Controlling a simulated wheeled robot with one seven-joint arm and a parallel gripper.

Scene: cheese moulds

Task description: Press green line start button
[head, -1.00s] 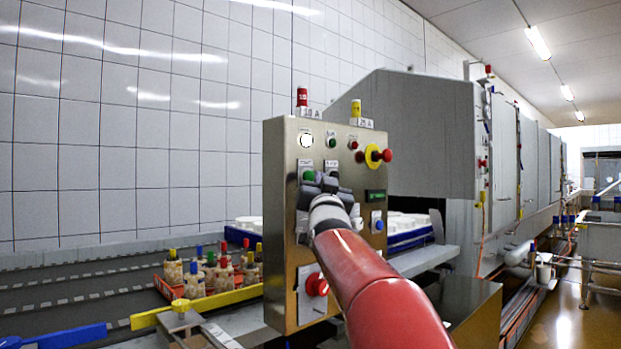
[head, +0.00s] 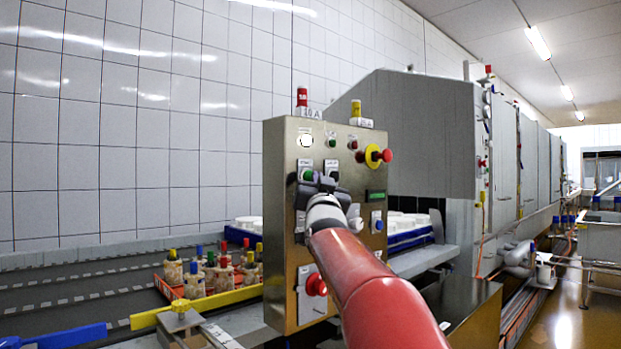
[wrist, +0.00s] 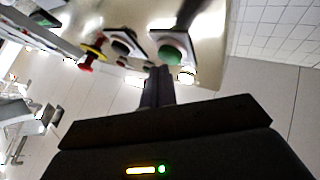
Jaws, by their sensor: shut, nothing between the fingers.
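The green start button (head: 308,174) is on the front of the steel control panel (head: 283,235), on its left side. In the wrist view the green button (wrist: 170,55) sits on a pale square plate, just beyond and slightly right of the fingertips. My gripper (head: 322,184) is in front of the panel, close to the right of the green button and partly covering the panel's middle. In the wrist view my gripper (wrist: 158,70) is shut and empty, its fingers pointing at the panel. I cannot tell whether it touches the panel.
A red-on-yellow emergency stop (head: 374,156), a blue button (head: 377,222) and a red knob (head: 316,285) are also on the panel. Several capped bottles (head: 195,281) stand left of it. A grey machine (head: 430,130) stands behind, with open floor at right.

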